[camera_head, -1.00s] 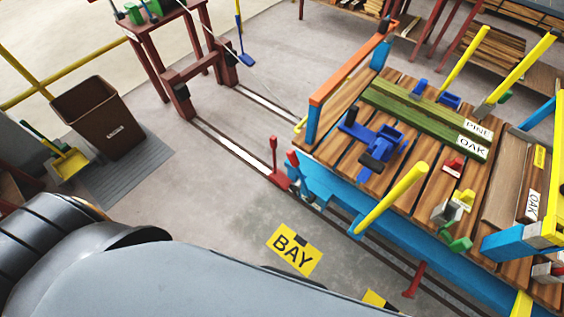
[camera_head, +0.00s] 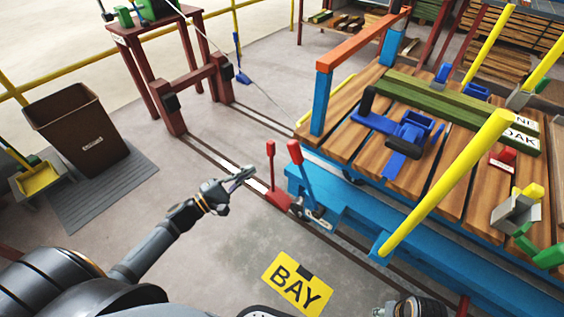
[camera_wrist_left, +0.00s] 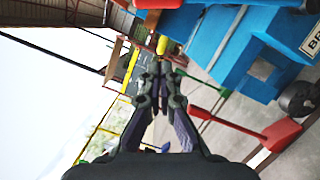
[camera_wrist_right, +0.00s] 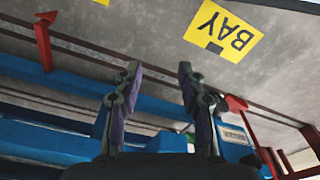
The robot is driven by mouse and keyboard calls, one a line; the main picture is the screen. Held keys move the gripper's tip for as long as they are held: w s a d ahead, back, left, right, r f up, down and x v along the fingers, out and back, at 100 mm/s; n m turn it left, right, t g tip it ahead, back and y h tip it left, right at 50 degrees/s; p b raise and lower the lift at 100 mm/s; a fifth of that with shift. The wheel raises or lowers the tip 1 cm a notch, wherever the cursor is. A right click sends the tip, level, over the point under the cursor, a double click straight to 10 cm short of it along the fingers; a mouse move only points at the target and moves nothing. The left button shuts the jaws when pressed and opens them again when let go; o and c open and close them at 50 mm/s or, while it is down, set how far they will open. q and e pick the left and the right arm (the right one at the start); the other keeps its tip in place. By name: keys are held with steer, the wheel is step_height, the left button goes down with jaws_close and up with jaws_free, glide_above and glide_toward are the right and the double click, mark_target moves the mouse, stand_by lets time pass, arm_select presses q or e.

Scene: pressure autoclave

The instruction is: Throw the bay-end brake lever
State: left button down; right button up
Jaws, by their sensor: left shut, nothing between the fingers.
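Two red-gripped levers stand side by side at the near left end of the blue cart. One red lever (camera_head: 271,163) rises from a red base (camera_head: 279,198) on the floor by the rail; it also shows in the left wrist view (camera_wrist_left: 193,111). The other lever, with a red grip (camera_head: 295,152), stands at the cart's blue end. A label starting "BR" (camera_wrist_left: 312,42) is on the blue frame. My left gripper (camera_head: 244,178) is shut and empty, left of the levers and apart from them. My right gripper (camera_wrist_right: 156,76) is open and empty, low by the cart's side.
The blue cart (camera_head: 345,212) carries timber, blue clamps and slanting yellow posts (camera_head: 445,185). A yellow BAY sign (camera_head: 297,284) lies on the floor. A brown bin (camera_head: 75,125) and red stand (camera_head: 170,60) are at left.

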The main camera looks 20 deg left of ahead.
arm_select(q)
steer(key=w+d+r+p, duration=0.1)
steer(key=w+d+r, duration=0.1)
steer(key=w+d, duration=0.5)
steer(key=shift+d+r, duration=0.35)
steer(key=shift+d, duration=0.5)
arm_select(e)
steer(key=shift+d+f, duration=0.25)
steer(key=shift+f, duration=0.75)
steer(key=shift+d+f, duration=0.2)
steer(key=shift+f, duration=0.75)
arm_select(q)
steer(key=shift+w, duration=0.1)
